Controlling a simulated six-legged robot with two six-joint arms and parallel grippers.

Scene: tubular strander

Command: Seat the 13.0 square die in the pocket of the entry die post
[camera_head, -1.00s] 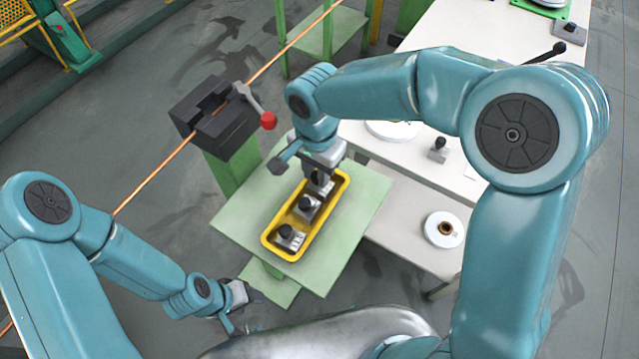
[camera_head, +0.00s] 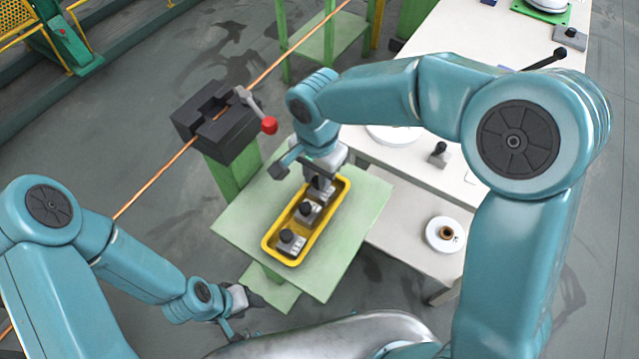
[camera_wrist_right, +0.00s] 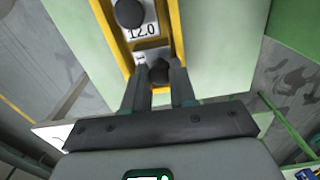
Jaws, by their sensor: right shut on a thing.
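My right gripper (camera_head: 319,178) reaches down into the far end of the yellow tray (camera_head: 265,245). Its fingers (camera_wrist_right: 160,88) are shut on the black knob of the far die (camera_wrist_right: 158,72), which sits in the tray; its label is mostly hidden. The middle die (camera_head: 308,211) reads 12.0 in the right wrist view (camera_wrist_right: 143,31). A near die (camera_head: 290,243) has a label too small to read. The entry die post (camera_head: 232,180) carries a dark block (camera_head: 235,130) with a slotted pocket (camera_head: 207,108). My left gripper (camera_head: 248,299) is low at left, its jaws unclear.
A lever with a red ball (camera_head: 269,125) sticks out from the block toward my right arm. A copper wire (camera_head: 155,180) runs through the block. The green table (camera_head: 350,225) is bare around the tray. A white bench (camera_head: 405,170) stands at right.

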